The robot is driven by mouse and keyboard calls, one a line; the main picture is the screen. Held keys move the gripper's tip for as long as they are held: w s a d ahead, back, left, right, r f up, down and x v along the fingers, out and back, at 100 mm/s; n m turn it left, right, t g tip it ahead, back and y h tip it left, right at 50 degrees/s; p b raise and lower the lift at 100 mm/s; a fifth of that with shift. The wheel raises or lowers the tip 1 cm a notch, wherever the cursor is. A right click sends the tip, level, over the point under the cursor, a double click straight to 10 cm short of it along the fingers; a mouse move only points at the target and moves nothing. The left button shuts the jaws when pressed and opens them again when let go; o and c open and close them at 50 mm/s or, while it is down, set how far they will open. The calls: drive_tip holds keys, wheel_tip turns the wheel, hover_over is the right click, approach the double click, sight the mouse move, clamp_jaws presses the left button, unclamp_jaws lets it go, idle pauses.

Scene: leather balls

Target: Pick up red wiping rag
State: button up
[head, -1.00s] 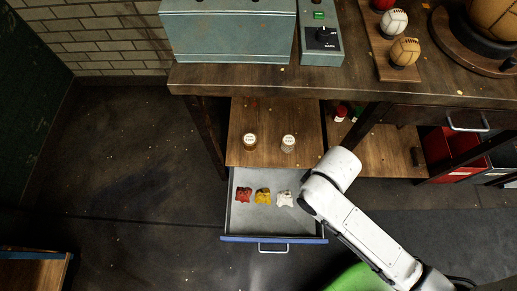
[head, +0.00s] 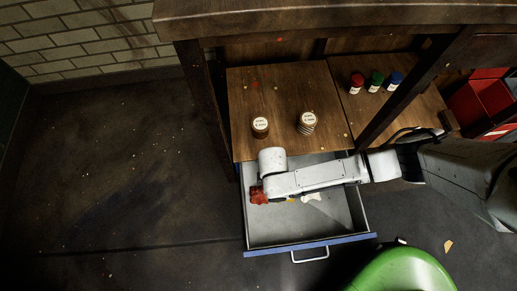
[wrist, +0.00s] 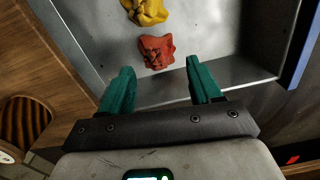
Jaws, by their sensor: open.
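The red wiping rag (wrist: 157,51) lies crumpled on the grey floor of the open drawer, close to the drawer's wall in the wrist view. In the head view the red rag (head: 258,196) shows at the left of the drawer (head: 275,233), partly hidden by my arm. My gripper (wrist: 160,80) has two green fingers, spread wide and empty. In the wrist view the rag appears beyond the fingertips and between their lines, not touching them. A yellow rag (wrist: 145,11) lies beside the red one. A white rag (head: 312,197) is further right, partly covered by my arm.
A wooden shelf (head: 280,85) above the drawer holds two lidded jars (head: 260,127). Red, green and blue bottles (head: 375,82) stand further right. The drawer's blue front edge (head: 310,245) and side walls bound the rags. The drawer's front part is clear.

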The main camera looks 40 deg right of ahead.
sight(259, 191)
drive_tip(key=shift+n, duration=0.5)
drive_tip(key=w+a+f+b, duration=0.1)
drive_tip(key=f, duration=0.1)
drive_tip(key=w+a+f+b, duration=0.1)
drive_tip(key=w+f, duration=0.1)
drive_tip(key=shift+w+a+f, duration=0.1)
drive_tip(key=shift+w+a, duration=0.1)
drive_tip(key=shift+w, duration=0.05)
wheel_tip(259, 191, down, 10)
drive_tip(key=b, duration=0.6)
drive_tip(key=shift+w+f, duration=0.1)
drive_tip(key=shift+f, duration=0.05)
drive_tip(key=c, duration=1.1)
